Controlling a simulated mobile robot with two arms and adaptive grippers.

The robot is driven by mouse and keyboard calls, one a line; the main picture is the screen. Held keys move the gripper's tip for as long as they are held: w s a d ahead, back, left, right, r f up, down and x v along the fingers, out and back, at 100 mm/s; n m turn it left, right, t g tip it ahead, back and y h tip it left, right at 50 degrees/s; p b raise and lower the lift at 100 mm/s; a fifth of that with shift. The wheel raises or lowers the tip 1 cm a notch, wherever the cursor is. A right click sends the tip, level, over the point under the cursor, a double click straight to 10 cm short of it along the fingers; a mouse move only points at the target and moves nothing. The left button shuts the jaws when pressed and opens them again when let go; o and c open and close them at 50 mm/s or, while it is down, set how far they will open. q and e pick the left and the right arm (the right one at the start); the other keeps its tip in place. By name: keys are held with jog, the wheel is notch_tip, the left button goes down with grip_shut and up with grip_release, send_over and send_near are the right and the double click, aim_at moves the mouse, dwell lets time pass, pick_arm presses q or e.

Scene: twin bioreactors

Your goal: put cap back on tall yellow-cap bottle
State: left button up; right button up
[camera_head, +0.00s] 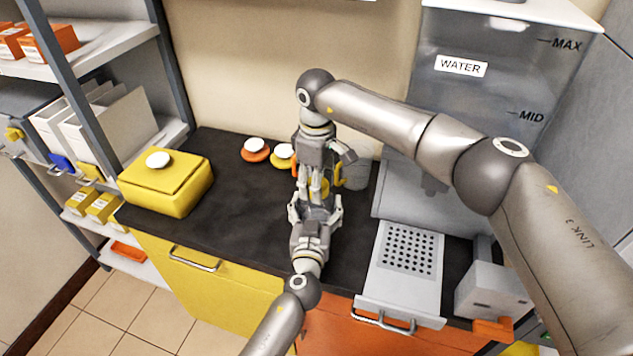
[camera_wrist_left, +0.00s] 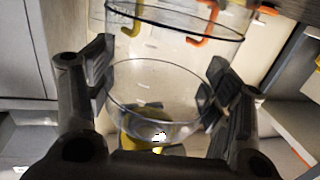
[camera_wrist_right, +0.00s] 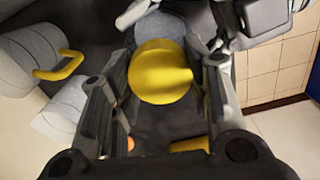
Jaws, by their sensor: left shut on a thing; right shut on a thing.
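My right gripper (camera_head: 318,176) reaches down from above, shut on a round yellow cap (camera_wrist_right: 160,72), seen face-on between its fingers in the right wrist view. My left gripper (camera_head: 316,208) comes from the front, just below the right one. It is shut on the clear, see-through bottle (camera_wrist_left: 155,90), whose wall shows between its fingers in the left wrist view. A yellow patch (camera_wrist_left: 145,125) shows through the clear wall. In the head view the grippers hide most of the bottle and cap. I cannot tell whether the cap touches the bottle's mouth.
Clear vessels with yellow and orange handles stand close behind. An orange disc (camera_head: 255,155) and a yellow disc (camera_head: 279,163), each with a white top, lie left of the grippers. A yellow box (camera_head: 165,190) stands further left. A perforated tray (camera_head: 408,250) is at right.

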jog(key=shift+w, duration=0.1)
jog(key=o, duration=1.1)
jog(key=shift+r, duration=2.25)
